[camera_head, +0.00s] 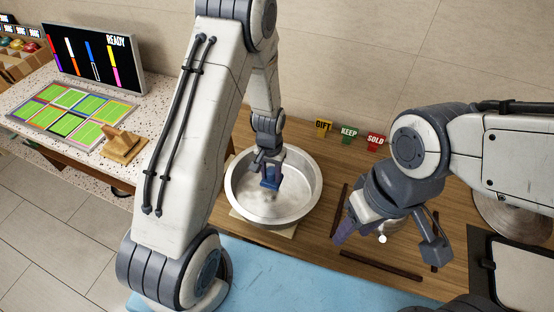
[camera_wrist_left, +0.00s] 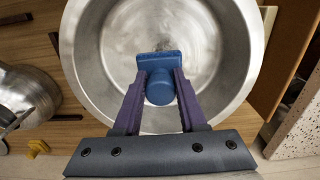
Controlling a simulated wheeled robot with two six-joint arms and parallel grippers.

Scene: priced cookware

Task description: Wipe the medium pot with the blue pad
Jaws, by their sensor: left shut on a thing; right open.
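A wide, round metal pot (camera_head: 236,190) stands on a pale square on the wooden counter, and it fills much of the left wrist view (camera_wrist_left: 85,60). My left gripper (camera_head: 269,173) is inside its rim, shut on the blue pad (camera_head: 271,183). In the left wrist view the pad's round grip and flat block (camera_wrist_left: 158,60) show between the purple fingers, over the pot floor. Whether the pad touches the floor is hard to tell. Pale smudges show on the pot floor. My right gripper (camera_head: 387,243) is open above a smaller metal pot (camera_head: 396,228), which it partly hides.
Dark bars lie around the smaller pot. GIFT (camera_head: 323,128), KEEP (camera_head: 348,136) and SOLD (camera_head: 375,142) signs stand behind. Another metal vessel (camera_head: 515,215) is at the right. A speckled table at left holds a screen (camera_head: 96,57), a green-panelled board and a wooden block (camera_head: 122,147).

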